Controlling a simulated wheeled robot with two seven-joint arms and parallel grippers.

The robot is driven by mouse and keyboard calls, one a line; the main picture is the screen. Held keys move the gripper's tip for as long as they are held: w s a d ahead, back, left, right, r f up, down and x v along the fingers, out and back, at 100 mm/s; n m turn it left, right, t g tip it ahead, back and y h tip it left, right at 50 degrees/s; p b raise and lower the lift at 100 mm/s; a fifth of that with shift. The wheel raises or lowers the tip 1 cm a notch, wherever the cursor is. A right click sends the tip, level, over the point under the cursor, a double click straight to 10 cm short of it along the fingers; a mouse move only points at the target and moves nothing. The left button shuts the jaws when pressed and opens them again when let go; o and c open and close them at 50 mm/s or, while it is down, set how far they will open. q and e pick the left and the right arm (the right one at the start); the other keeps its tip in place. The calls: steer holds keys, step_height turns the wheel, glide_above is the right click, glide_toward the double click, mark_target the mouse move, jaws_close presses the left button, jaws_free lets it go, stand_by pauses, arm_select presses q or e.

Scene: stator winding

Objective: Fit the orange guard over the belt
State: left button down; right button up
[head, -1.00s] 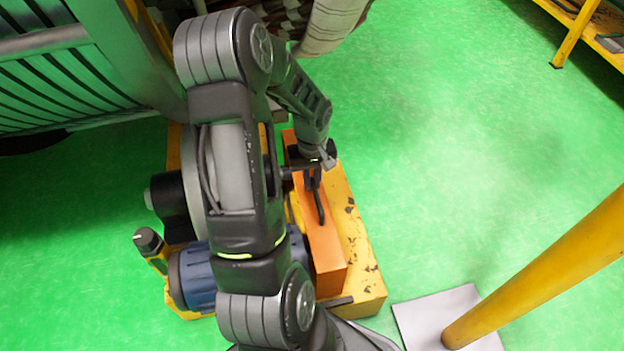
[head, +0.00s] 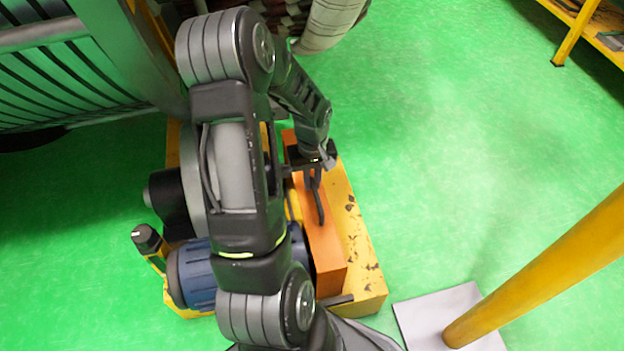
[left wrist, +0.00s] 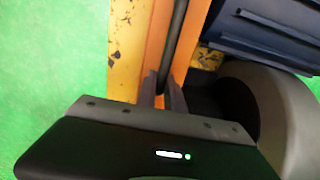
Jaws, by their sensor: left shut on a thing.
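The orange guard (head: 325,258) lies along the yellow base, beside the blue motor. It is also in the left wrist view (left wrist: 188,45), with its dark handle (left wrist: 174,40) running along the top. My left gripper (head: 313,178) is above the guard, shut on its handle; the fingers (left wrist: 162,98) reach down to the handle in the left wrist view. The belt is not visible; my arm and the guard cover that area. I cannot tell how fully the guard is seated. My right gripper is not in view.
The blue motor (head: 198,278) and a yellow-and-black post-like part (head: 150,243) stand at the left of the yellow base (head: 357,235). A large slatted machine (head: 70,75) is at the upper left. A yellow post (head: 545,275) stands at the lower right. Green floor between is clear.

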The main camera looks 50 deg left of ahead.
arm_select(q)
steer(key=shift+f, duration=0.25)
steer(key=c, duration=1.4)
jaws_free()
steer(key=shift+o, duration=0.2)
step_height(320, 180, up, 8)
steer(key=shift+f+p, duration=0.1)
steer(key=shift+p, duration=0.95)
